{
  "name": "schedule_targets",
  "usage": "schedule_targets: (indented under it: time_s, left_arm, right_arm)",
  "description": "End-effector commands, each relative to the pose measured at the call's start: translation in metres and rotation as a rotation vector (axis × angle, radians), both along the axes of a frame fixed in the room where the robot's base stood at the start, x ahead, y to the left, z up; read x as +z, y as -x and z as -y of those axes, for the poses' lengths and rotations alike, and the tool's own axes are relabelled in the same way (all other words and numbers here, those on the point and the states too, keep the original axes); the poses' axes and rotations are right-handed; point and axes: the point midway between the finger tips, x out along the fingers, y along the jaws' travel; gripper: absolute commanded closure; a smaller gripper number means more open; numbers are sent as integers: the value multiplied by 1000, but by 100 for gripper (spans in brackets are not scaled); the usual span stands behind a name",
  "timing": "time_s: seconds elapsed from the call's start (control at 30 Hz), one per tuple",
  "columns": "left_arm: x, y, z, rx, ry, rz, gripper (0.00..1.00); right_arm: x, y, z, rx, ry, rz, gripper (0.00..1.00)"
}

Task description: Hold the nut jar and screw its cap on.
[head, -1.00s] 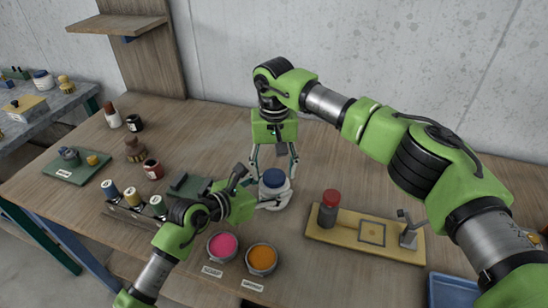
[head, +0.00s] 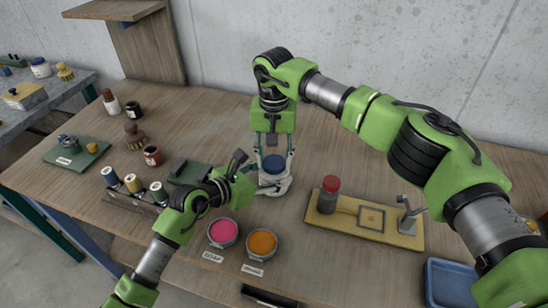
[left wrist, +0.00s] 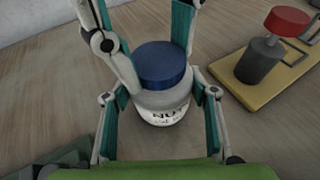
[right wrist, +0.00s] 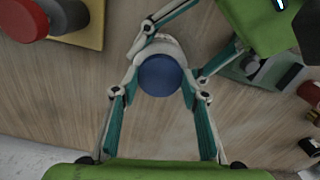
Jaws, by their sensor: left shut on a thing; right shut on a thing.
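The nut jar (left wrist: 165,108), a whitish jar with "NUT" on its label, stands upright on the wooden table. Its dark blue cap (head: 274,164) is on top; whether it is threaded cannot be seen. My left gripper (head: 272,183) comes in low from the front left and is shut around the jar's body, one finger on each side in the left wrist view. My right gripper (right wrist: 160,82) points down from above and is shut on the blue cap, its fingers on opposite sides. The fingers hide part of the jar.
A yellow board (head: 350,222) with a red-topped grey cylinder (head: 328,195) stands right of the jar. Pink (head: 223,231) and orange (head: 262,243) bowls are in front. Thread spools (head: 134,183) and a dark green block (head: 190,173) are left. The table behind is clear.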

Motion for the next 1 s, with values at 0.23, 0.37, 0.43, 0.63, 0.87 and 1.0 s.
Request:
schedule_targets:
  time_s: [0.23,0.37,0.43,0.63,0.87,1.0]
  left_arm:
    - [-1,0,0,-1,-1,-2,100]
    - [-1,0,0,-1,0,-1,100]
    - [-1,0,0,-1,-1,-2,100]
    - [-1,0,0,-1,0,-1,100]
    - [-1,0,0,-1,0,-1,100]
    - [-1,0,0,-1,0,-1,100]
  right_arm:
    - [0,0,0,-428,-1,0,85]
    - [0,0,0,-656,-1,1,85]
    - [0,0,0,-778,-1,1,85]
    - [-1,0,0,-1128,-1,0,85]
    - [-1,0,0,-1531,-1,0,85]
    - [-1,0,0,-1777,-1,0,85]
